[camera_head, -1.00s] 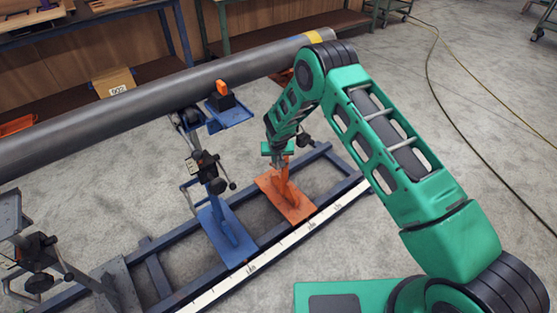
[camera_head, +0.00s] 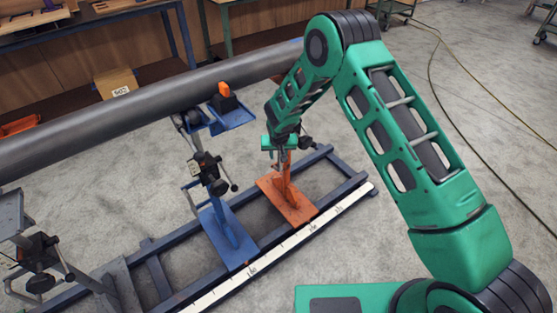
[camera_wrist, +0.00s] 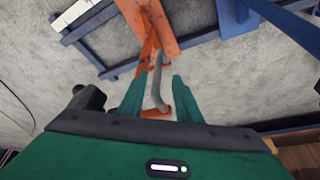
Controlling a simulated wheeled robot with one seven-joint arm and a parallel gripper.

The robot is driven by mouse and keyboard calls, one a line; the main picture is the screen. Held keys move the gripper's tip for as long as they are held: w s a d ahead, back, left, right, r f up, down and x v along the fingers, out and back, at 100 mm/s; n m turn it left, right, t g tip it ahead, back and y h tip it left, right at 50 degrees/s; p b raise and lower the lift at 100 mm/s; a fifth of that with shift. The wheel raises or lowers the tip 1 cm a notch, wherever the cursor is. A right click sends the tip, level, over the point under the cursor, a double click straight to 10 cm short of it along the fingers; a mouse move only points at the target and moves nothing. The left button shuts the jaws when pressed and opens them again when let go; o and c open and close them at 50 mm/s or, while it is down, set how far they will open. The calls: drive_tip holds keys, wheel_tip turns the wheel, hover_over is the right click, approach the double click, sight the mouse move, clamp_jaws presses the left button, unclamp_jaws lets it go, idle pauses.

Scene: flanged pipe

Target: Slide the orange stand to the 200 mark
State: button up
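The orange stand (camera_head: 287,203) stands on the blue rail frame in the head view, right of the blue stand (camera_head: 229,236). Its orange base and post also show at the top of the wrist view (camera_wrist: 163,27). My gripper (camera_head: 279,160) is at the stand's upper part, which my arm partly hides. In the wrist view my two green fingers (camera_wrist: 158,88) are apart, with a curved grey bar of the stand between them. I see gaps beside the bar. The white scale (camera_head: 322,223) runs along the rail's front edge; its numbers are too small to read surely.
A long grey pipe (camera_head: 140,100) passes above the stands. The blue stand carries a black clamp and a blue tray (camera_head: 232,118). Another stand with a clamp (camera_head: 40,255) is at the far left. The rail (camera_head: 350,183) is free to the right of the orange stand.

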drive_tip(key=shift+v, duration=1.5)
drive_tip(key=s+d+r+m+h, duration=0.1)
drive_tip(key=d+r, duration=1.2)
drive_tip(key=d, duration=0.1)
drive_tip(key=s+d+r+m+g+h, duration=0.1)
drive_tip(key=s+d+r, duration=0.45)
drive_tip(key=d, duration=0.25)
drive_tip(key=s+d+r+m+g, duration=0.1)
drive_tip(key=s+d+r, duration=0.4)
drive_tip(key=d+r, duration=0.25)
drive_tip(key=s+d+r+m+g, duration=0.1)
drive_tip(key=s+d+r, duration=0.35)
drive_tip(key=s, duration=0.35)
drive_tip(key=s+d+r+m, duration=0.1)
drive_tip(key=s+d+r, duration=0.2)
drive_tip(key=s+d, duration=0.45)
drive_tip(key=s+a+r+m+g+y, duration=0.1)
drive_tip(key=s+m+y, duration=0.1)
drive_tip(key=s, duration=1.9)
